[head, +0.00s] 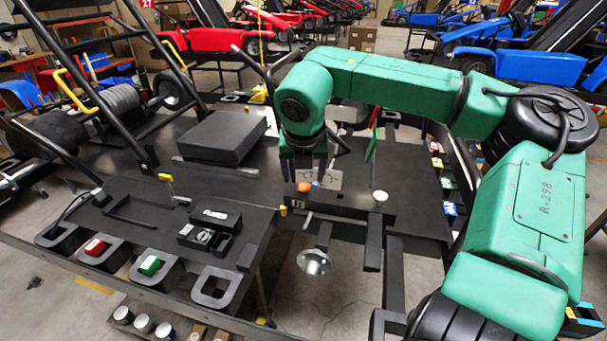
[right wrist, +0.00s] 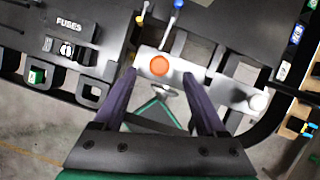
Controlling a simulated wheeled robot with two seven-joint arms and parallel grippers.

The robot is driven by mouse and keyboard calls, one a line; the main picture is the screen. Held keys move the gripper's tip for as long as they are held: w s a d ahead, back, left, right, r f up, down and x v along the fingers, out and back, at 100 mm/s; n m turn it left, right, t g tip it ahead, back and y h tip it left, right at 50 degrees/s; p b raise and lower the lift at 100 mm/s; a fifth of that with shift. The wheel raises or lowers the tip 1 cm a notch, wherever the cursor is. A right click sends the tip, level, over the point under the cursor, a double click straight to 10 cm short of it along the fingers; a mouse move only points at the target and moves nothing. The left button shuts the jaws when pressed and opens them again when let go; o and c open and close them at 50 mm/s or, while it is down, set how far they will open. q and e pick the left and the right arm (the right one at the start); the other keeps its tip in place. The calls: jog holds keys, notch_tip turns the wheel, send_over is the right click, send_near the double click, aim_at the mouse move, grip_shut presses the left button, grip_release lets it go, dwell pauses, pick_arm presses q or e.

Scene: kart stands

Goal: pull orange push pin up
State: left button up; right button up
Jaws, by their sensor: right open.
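The orange push pin (head: 304,187) stands on the dark kart stand, just below my right gripper in the head view. In the right wrist view the push pin (right wrist: 159,65) shows as a round orange knob on a pale metal plate (right wrist: 200,85). My right gripper (right wrist: 159,76) is open, with one dark finger on each side of the knob in that view and a gap between each finger and the knob. In the head view the right gripper (head: 308,172) points down and hides part of the plate. I cannot tell its height over the pin. My left gripper is not in view.
A blue knob (head: 316,184) sits close beside the pin, and a white round knob (head: 380,196) is to its right. A fuse box (head: 210,232) stands at the left on the stand.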

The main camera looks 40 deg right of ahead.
aim_at(304, 185)
jog(key=x, duration=0.3)
jog(key=shift+w+p, duration=0.15)
jog(key=shift+p, duration=0.2)
jog(key=shift+f, duration=0.45)
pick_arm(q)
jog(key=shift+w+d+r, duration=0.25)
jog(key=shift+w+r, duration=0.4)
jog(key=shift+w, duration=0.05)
pick_arm(e)
grip_shut()
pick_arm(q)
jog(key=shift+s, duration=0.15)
pick_arm(e)
jog(key=shift+r, duration=0.55)
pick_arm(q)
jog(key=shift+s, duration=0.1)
pick_arm(e)
grip_release()
